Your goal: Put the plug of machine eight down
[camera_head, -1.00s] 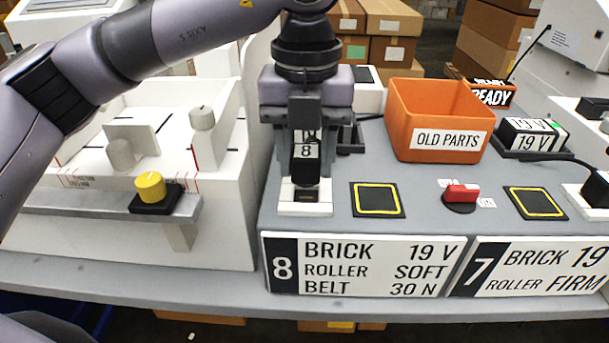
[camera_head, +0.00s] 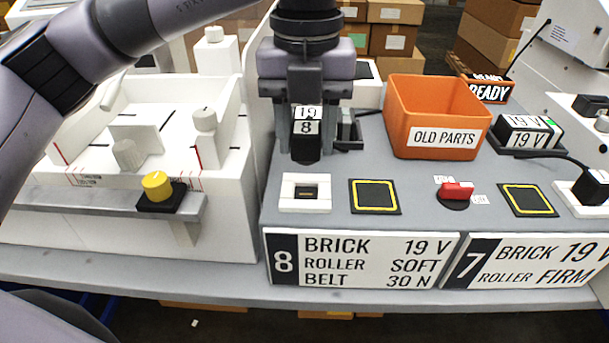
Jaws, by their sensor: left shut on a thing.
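The plug of machine eight (camera_head: 306,145) is a black block with a white label reading 19 and 8. My left gripper (camera_head: 305,125) is shut on it and holds it above and behind the white socket (camera_head: 306,205). The socket's dark slot shows empty, and the plug is apart from it. The machine eight sign (camera_head: 363,259) reads brick 19 V, roller soft, belt 30 N. My right gripper is not in view.
A yellow-edged black pad (camera_head: 375,196) lies right of the socket. An orange old parts bin (camera_head: 437,118) stands behind it. A red switch (camera_head: 457,190) and a 19 V brick (camera_head: 527,133) are further right. A white machine with a yellow knob (camera_head: 157,185) stands left.

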